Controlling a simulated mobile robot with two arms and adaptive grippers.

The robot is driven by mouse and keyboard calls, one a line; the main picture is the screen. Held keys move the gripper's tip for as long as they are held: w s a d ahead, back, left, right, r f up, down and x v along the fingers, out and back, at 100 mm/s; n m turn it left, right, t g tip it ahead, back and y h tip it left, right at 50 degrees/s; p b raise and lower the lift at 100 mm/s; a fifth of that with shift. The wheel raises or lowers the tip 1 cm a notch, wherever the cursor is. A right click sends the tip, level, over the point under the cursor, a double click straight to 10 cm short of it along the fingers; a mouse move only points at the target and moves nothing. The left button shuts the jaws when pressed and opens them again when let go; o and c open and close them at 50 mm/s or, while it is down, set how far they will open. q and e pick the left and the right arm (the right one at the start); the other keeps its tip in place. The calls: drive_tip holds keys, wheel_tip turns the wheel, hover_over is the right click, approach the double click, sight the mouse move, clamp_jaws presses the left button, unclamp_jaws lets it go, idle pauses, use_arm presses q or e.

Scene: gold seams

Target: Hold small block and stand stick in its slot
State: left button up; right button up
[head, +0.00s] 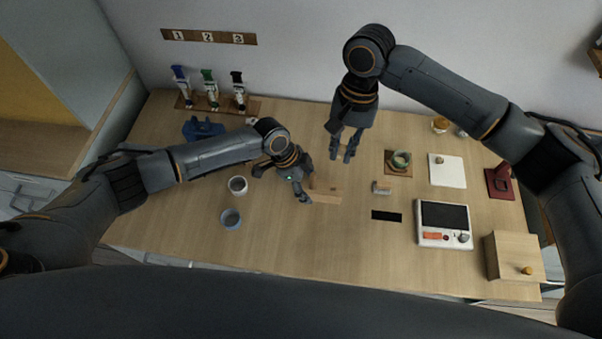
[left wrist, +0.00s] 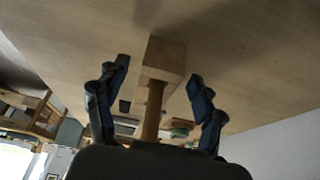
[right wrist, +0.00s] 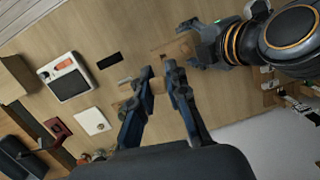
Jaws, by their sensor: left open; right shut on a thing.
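The small wooden block (head: 326,198) sits on the table in front of my left gripper (head: 306,181). In the left wrist view the block (left wrist: 165,55) lies between the open fingers (left wrist: 162,76), which stand apart from it. A thin wooden stick (left wrist: 152,112) shows upright against the block in that inverted view; its upper end is hidden by my gripper. I cannot tell whether it is in the slot. My right gripper (head: 343,155) is above and behind the block, its fingers close together. In the right wrist view its fingertips (right wrist: 159,70) hide most of what they hold.
A small grey-topped block (head: 381,188), a dark slot (head: 386,216) and a white screen device (head: 430,238) are to the right. Two cups (head: 238,185) (head: 230,219) stand left. The table front is clear near the middle.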

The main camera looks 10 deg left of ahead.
sight(340, 154)
use_arm(q)
drive_tip(key=shift+x, duration=0.9)
drive_tip(key=c, duration=1.4)
use_arm(e)
drive_tip(key=shift+w+f+g+h, duration=0.15)
drive_tip(key=shift+w+f+g, duration=0.25)
drive_tip(key=shift+f+g, duration=0.2)
drive_tip(key=shift+w+f+g+h, duration=0.15)
drive_tip(key=shift+w+f+g, duration=0.25)
drive_tip(key=shift+f+g, duration=0.15)
drive_tip(key=shift+w+a+f+n+g, duration=0.1)
drive_tip(key=shift+f+n+g, duration=0.3)
drive_tip(key=shift+f+g, duration=0.65)
drive_tip(key=shift+g, duration=0.2)
